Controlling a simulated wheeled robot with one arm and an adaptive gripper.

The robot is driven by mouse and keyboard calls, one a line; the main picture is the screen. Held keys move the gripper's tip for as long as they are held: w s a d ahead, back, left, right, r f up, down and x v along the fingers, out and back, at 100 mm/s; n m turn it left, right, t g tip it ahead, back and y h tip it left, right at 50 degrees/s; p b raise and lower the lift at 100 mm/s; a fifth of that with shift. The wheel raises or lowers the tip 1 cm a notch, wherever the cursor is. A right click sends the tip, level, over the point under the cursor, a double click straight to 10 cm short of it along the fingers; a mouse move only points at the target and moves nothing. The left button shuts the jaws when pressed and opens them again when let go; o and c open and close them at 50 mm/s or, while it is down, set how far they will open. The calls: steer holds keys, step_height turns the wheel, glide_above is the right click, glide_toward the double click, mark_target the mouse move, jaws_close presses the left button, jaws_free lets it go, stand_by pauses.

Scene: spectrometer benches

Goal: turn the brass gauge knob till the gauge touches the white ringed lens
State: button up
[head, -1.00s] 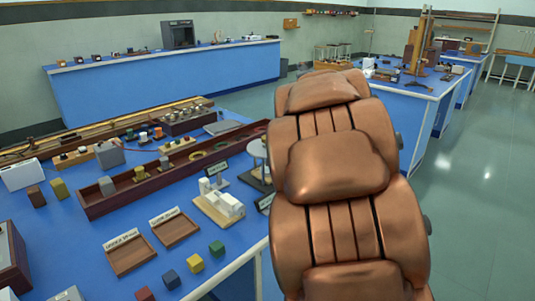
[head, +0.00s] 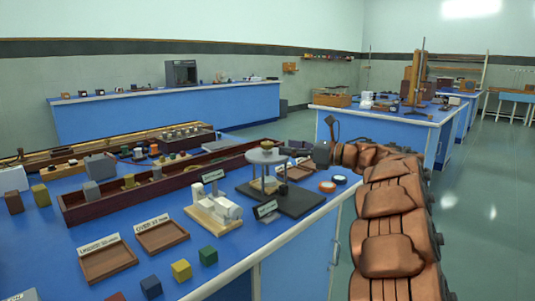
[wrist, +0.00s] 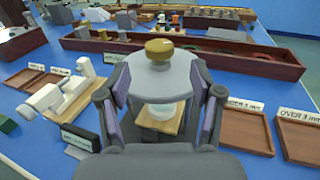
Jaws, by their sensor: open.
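The brass gauge knob (wrist: 159,48) sits on top of a round grey plate (wrist: 160,76), straight ahead in the wrist view. In the head view the grey plate (head: 267,156) stands on a post over a dark base (head: 300,201). Below the plate, a white round lens (wrist: 160,111) rests on a wooden block (wrist: 145,124); its ring is hard to make out. The plate hides any gap between gauge and lens. My gripper (wrist: 163,88) is open, with a finger showing on each side of the plate and lens. In the head view my gripper (head: 319,153) is right of the plate.
A white block model (head: 217,211) on a wooden board stands left of the gauge. A long dark-red trough (head: 170,185) runs behind. Labelled wooden trays (wrist: 243,127) lie right of the gauge. Small coloured blocks (head: 181,270) line the front edge. The aisle at right is clear.

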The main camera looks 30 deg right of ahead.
mark_target(267, 143)
steer(key=shift+x, duration=3.85)
steer(key=shift+f+b, duration=0.1)
steer(key=shift+b, duration=0.2)
steer(key=c, duration=1.2)
